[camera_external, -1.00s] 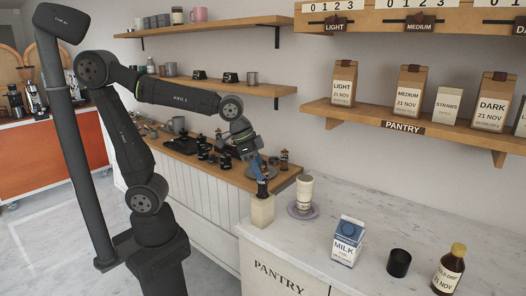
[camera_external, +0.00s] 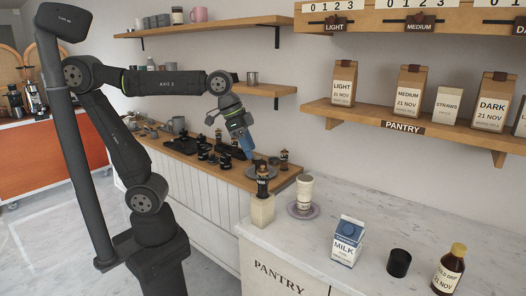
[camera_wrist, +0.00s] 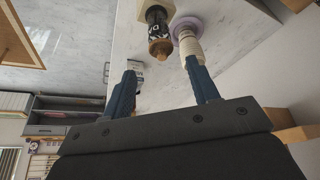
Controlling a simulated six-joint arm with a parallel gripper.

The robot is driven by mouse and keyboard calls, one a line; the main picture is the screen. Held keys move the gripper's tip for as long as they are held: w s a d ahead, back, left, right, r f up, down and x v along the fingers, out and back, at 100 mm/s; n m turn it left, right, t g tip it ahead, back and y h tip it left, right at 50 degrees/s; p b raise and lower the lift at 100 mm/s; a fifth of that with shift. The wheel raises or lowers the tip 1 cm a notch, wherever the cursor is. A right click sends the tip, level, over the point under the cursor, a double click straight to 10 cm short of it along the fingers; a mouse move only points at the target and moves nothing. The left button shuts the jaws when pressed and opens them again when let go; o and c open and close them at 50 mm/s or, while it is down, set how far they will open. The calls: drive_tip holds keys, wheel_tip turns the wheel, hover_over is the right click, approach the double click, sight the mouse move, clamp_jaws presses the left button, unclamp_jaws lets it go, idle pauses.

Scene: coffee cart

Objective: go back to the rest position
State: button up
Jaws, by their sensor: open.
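My gripper (camera_external: 247,147) is in the air above the wooden counter, to the upper left of a dark tool with a brown top (camera_external: 262,182). That tool stands upright in a pale block (camera_external: 262,210) at the counter's corner. In the wrist view my gripper (camera_wrist: 158,80) has its two blue fingers apart with nothing between them. The tool (camera_wrist: 158,28) and a pale cup (camera_wrist: 189,42) on a lilac saucer show beyond the fingertips.
The pale cup (camera_external: 304,190) on its saucer (camera_external: 292,209), a milk carton (camera_external: 347,242), a black cup (camera_external: 399,263) and a brown bottle (camera_external: 449,270) stand on the marble counter. Several dark items (camera_external: 205,150) crowd the wooden counter. Wall shelves (camera_external: 215,82) are behind my arm.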

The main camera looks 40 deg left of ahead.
sight(262, 166)
drive_tip(key=x, duration=1.2)
drive_tip(key=shift+s+a, duration=0.1)
drive_tip(key=shift+a, duration=0.05)
wheel_tip(262, 166, up, 3)
drive_tip(key=shift+f, duration=0.1)
drive_tip(key=shift+r, duration=0.65)
